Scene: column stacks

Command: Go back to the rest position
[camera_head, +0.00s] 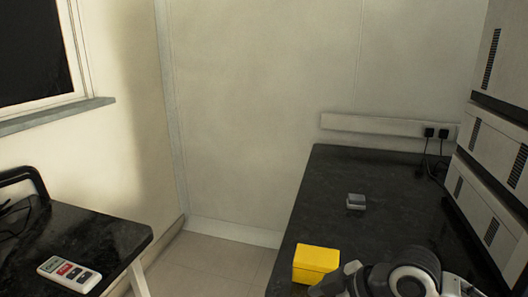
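Part of my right arm (408,276) shows at the bottom right, over the dark bench (325,190). Its grey and black parts reach left to beside a yellow block (317,260) near the bench's left edge. I cannot make out separate fingertips there, nor whether the block is touched or held. The lower side of the block is partly hidden by the arm. My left arm and gripper are not in view.
A small grey block (356,201) lies farther back on the bench. White stacked units (480,190) stand along its right side. A dark table (90,240) at left bears a white remote (69,274). Open floor (205,265) lies between.

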